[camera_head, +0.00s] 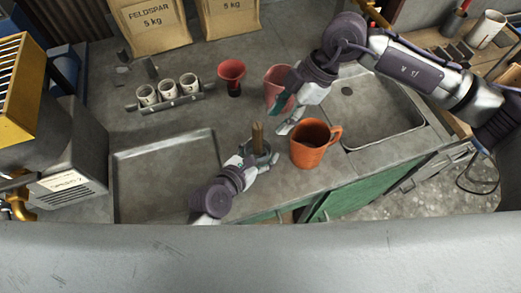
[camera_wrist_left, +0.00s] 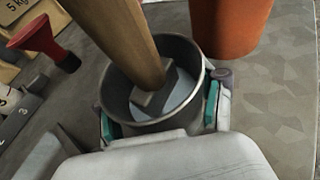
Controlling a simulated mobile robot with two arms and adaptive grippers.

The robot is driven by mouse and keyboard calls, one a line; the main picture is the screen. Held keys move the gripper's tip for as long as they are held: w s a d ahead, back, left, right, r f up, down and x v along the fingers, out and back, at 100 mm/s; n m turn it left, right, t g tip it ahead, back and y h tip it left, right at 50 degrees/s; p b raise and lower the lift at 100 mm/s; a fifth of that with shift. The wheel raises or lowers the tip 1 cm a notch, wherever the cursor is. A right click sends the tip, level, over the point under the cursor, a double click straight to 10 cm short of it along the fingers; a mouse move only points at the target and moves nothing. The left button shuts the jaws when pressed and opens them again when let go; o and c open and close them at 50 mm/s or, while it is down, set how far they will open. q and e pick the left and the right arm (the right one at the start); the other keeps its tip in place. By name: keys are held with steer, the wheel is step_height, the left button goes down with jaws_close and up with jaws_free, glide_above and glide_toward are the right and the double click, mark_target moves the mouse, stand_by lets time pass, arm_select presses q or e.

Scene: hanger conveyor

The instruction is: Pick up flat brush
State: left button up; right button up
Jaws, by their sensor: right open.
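The flat brush (camera_head: 257,138) stands handle-up in a small grey metal cup (camera_head: 268,157). In the left wrist view its wooden handle (camera_wrist_left: 128,42) leans toward the upper left and its broad lower end is inside the cup (camera_wrist_left: 192,95). My left gripper (camera_head: 258,160) has the cup between its fingers; in the left wrist view its teal pads (camera_wrist_left: 160,118) press on both sides of the cup. My right gripper (camera_head: 282,117) is open and empty, above and to the right of the brush, in front of the pink jug (camera_head: 277,75).
An orange jug (camera_head: 310,153) stands close right of the cup. A red funnel-like cup (camera_head: 232,72) and a rack of small white cups (camera_head: 168,103) stand behind. A sink (camera_head: 375,115) is at right, and an empty shallow tray (camera_head: 150,170) at left.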

arm_select(q)
steer(key=c, duration=0.7)
arm_select(e)
steer(key=shift+c, duration=0.4)
arm_select(q)
steer(key=shift+c, duration=0.2)
arm_select(e)
steer(key=s+a+r+g+y, duration=0.1)
steer(key=s+a+r+y, duration=0.1)
steer(key=s+a+y, duration=0.55)
steer(key=m+t+h, duration=0.5)
steer(key=m+t, duration=1.1)
steer(key=t, duration=0.3)
glide_toward(260, 135)
steer(key=shift+x, duration=5.65)
